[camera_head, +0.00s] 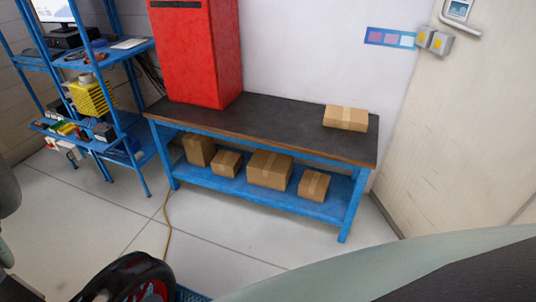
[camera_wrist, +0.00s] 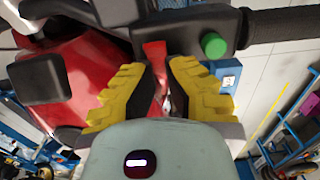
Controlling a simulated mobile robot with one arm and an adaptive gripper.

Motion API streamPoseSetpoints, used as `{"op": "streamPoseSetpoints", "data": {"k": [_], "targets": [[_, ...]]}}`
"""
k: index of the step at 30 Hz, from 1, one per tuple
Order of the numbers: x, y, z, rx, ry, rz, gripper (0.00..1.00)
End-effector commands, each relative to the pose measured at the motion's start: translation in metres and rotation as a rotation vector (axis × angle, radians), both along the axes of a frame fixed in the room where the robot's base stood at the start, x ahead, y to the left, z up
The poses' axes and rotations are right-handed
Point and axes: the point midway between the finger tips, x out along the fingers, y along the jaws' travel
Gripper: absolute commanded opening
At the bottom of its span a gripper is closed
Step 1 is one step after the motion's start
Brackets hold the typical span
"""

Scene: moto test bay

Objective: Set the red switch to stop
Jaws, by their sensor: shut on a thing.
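The red switch (camera_wrist: 154,50) shows in the wrist view as a small red piece on the dark control housing of a motorcycle handlebar. My gripper (camera_wrist: 165,72), with yellow ribbed fingers and dark inner pads, is shut on the red switch from either side. The lower part of the switch is hidden between the pads, and I cannot tell which setting it is at. A round green button (camera_wrist: 213,45) sits on the same housing, just right of the switch. Neither the switch nor my gripper shows in the head view.
A black handlebar grip (camera_wrist: 285,23) extends right, and a red motorcycle body (camera_wrist: 85,72) lies left. In the head view, a workbench (camera_head: 270,117) carries a red cabinet (camera_head: 200,55) and a carton (camera_head: 346,118). A blue shelf rack (camera_head: 118,95) stands left.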

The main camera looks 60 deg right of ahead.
Motion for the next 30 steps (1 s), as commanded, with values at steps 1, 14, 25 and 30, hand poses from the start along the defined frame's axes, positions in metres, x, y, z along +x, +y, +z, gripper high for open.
{"op": "streamPoseSetpoints", "data": {"k": [1, 14, 25, 30], "targets": [[0.0004, -0.0002, -0.0014, 0.001, -0.002, 0.000, 0.00], [0.0015, -0.0043, 0.0032, 0.120, 0.030, -0.008, 0.00], [0.0023, -0.0071, 0.0033, 0.360, 0.085, -0.011, 0.00], [0.0026, -0.0080, 0.0042, 0.453, 0.107, -0.010, 0.00]]}}
